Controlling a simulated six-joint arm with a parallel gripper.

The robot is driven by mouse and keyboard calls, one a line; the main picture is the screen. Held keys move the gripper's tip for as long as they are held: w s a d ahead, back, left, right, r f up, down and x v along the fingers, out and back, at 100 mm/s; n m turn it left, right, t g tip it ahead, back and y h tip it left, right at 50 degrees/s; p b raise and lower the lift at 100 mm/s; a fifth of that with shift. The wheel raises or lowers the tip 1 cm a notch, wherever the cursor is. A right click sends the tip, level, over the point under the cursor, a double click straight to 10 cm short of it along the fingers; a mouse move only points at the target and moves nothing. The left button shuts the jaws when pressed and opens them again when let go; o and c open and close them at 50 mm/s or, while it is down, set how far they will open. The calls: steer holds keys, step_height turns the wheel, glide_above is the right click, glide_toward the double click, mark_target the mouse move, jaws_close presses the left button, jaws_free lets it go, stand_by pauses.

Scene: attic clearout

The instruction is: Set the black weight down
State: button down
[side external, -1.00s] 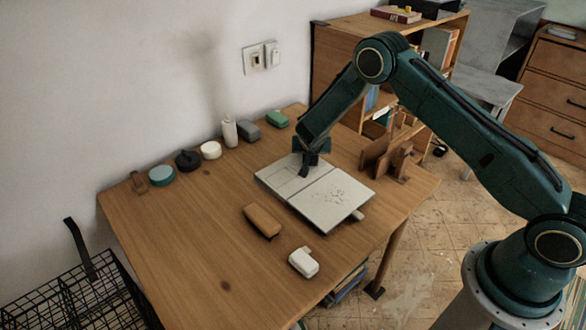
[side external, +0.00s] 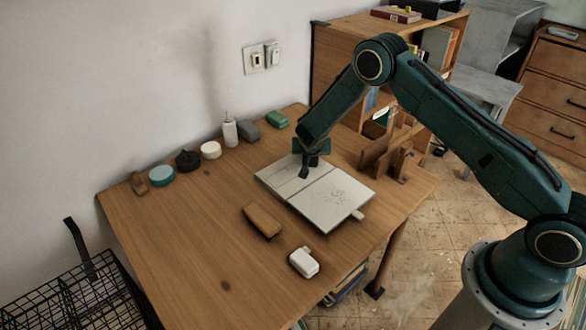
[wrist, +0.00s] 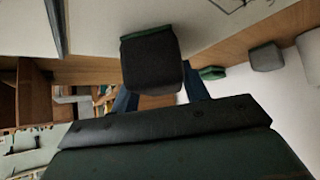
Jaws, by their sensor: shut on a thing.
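My gripper (side external: 311,156) is over the open sketchbook (side external: 335,198), near its far edge. It is shut on the black weight (wrist: 150,62), a dark block with a green layer along one face. In the wrist view the weight sits between my blue fingers, with my gripper (wrist: 160,92) behind it and the pale pages (wrist: 100,25) beyond. In the side view the weight (side external: 304,173) is a small dark shape low at the fingertips. I cannot tell whether its underside touches the page.
A brown block (side external: 262,221) and a white block (side external: 304,262) lie in front of the sketchbook. A wooden stand (side external: 388,157) is close to its right. Several small items, including a white bottle (side external: 230,131) and green block (side external: 278,120), line the wall side. The front-left tabletop is clear.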

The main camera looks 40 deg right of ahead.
steer(key=shift+w+r, duration=0.1)
stand_by(0.3)
steer(key=c, duration=0.7)
jaws_free()
steer(key=shift+o, duration=0.3)
steer(key=shift+f, duration=0.25)
steer(key=shift+v, duration=1)
steer(key=v, duration=1.2)
steer(key=shift+d+r, duration=0.1)
steer(key=shift+r, duration=0.05)
